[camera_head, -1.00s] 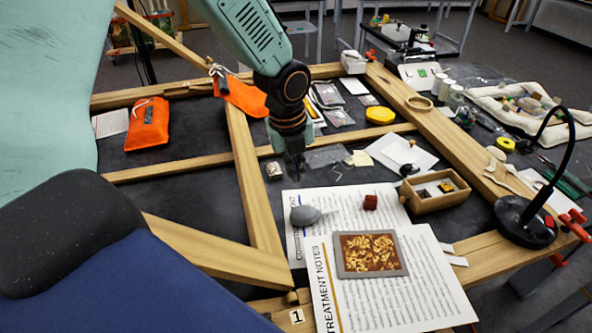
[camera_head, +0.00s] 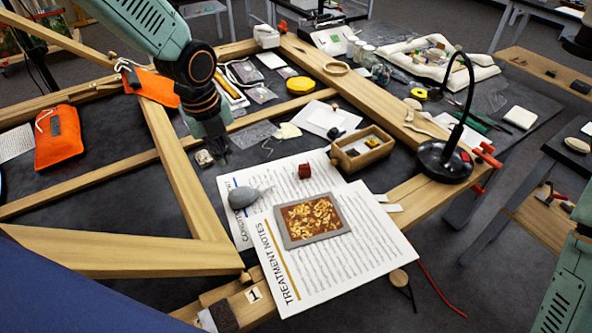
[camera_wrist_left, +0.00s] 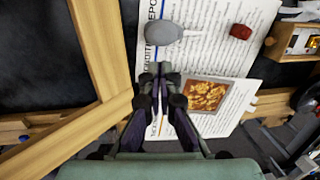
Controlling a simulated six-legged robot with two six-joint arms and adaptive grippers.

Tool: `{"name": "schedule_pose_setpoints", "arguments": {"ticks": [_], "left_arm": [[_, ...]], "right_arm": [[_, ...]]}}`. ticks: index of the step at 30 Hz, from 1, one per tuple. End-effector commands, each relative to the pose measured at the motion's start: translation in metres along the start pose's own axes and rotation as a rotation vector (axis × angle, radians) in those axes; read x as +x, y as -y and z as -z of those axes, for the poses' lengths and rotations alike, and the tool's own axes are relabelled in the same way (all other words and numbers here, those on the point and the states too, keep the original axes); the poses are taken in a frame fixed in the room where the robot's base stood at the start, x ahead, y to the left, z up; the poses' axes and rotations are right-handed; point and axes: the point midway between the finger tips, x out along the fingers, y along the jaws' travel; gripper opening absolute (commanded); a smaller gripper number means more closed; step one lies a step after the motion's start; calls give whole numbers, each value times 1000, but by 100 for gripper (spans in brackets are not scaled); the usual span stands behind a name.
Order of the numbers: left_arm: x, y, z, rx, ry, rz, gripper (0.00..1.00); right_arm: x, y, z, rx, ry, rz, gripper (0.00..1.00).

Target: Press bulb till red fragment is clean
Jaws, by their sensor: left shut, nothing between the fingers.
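The grey rubber bulb (camera_head: 242,197) lies on the printed sheets (camera_head: 262,240), its thin nozzle pointing right; it also shows in the left wrist view (camera_wrist_left: 163,33). The red fragment with gold pattern (camera_head: 312,216) lies flat in a grey frame on the sheets, right of the bulb; it also shows in the left wrist view (camera_wrist_left: 205,96). My left gripper (camera_head: 222,157) is shut and empty, hanging above the dark table behind the bulb and apart from it. In the left wrist view its fingertips (camera_wrist_left: 160,70) appear just below the bulb. My right gripper is not seen.
A small dark red cube (camera_head: 304,171) sits on the sheets. A wooden box (camera_head: 362,150) stands behind right. A black lamp (camera_head: 445,158) stands on the right beam. Wooden beams cross the table; an orange pouch (camera_head: 57,137) lies at left.

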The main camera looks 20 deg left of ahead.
Motion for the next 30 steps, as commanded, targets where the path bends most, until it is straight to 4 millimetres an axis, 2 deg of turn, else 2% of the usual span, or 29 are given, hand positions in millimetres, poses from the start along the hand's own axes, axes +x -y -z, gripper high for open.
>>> {"name": "schedule_pose_setpoints", "arguments": {"ticks": [8, 15, 30], "left_arm": [[-9, 18, 5, 73, 75, -76, 0], [-15, 30, 14, 56, 110, -135, 0], [-10, 28, 16, 15, 99, -144, 0]], "right_arm": [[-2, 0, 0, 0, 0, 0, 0], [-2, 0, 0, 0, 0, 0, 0], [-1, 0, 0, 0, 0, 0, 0]]}}
